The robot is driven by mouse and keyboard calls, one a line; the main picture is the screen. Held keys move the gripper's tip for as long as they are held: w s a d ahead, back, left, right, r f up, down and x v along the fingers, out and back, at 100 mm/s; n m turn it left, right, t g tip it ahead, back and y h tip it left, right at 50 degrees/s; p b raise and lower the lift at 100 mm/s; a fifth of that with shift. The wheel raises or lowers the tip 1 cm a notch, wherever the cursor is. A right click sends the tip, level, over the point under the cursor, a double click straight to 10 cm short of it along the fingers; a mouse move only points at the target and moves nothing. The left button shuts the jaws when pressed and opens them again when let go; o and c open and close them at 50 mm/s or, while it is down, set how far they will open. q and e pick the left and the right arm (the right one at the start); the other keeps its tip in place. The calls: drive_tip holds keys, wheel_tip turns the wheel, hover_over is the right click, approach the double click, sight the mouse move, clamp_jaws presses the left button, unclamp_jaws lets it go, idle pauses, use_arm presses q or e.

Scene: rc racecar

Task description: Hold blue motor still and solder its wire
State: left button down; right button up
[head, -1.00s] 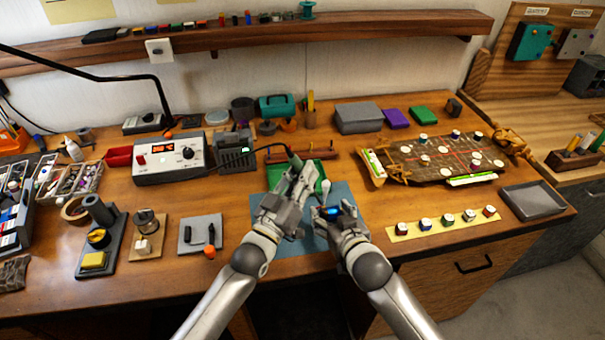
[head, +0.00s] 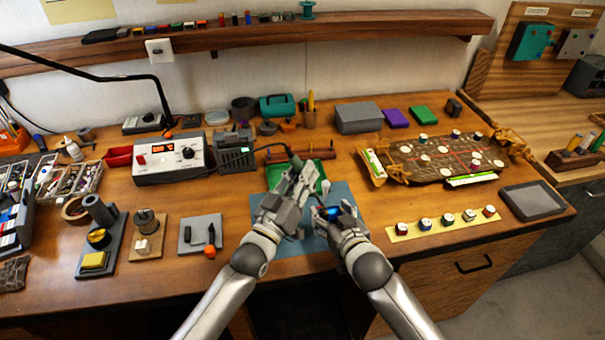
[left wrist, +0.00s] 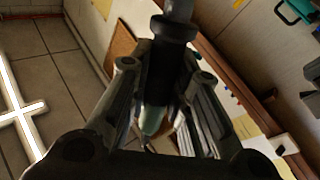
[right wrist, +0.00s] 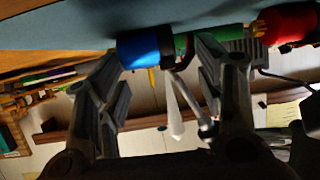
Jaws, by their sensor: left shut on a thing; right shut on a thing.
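The blue motor (head: 331,213) is held above the blue mat; it shows larger in the right wrist view (right wrist: 143,48). My right gripper (right wrist: 158,58) is shut on it from both sides. My left gripper (head: 300,178) is shut on the soldering iron, whose dark handle (left wrist: 165,75) runs between its fingers in the left wrist view. A pale slim rod (right wrist: 173,110) stands close to the motor; I cannot tell whether it touches it. The motor's wire and the contact point are too small or hidden to make out.
The blue mat (head: 262,213) lies under both grippers, with a green tray (head: 277,181) behind. The soldering station (head: 172,158) stands left.

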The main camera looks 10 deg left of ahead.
sight(289, 156)
use_arm(q)
drive_tip(key=shift+r, duration=0.1)
idle(0.3)
drive_tip(key=shift+s+a+r, duration=0.15)
drive_tip(key=shift+a+r, duration=0.3)
drive_tip(key=shift+r, duration=0.6)
drive_tip(key=shift+s+a+r, duration=0.15)
drive_tip(key=shift+a+r, duration=0.3)
drive_tip(key=shift+r, duration=0.6)
drive_tip(key=shift+s+a+r, duration=0.15)
drive_tip(key=shift+a+r, duration=0.3)
drive_tip(key=shift+r, duration=0.6)
drive_tip(key=s+a+r, duration=0.2)
drive_tip(key=s+a, duration=0.1)
drive_tip(key=a, duration=0.4)
drive_tip(key=shift+a, duration=0.2)
use_arm(e)
drive_tip(key=o, duration=1.2)
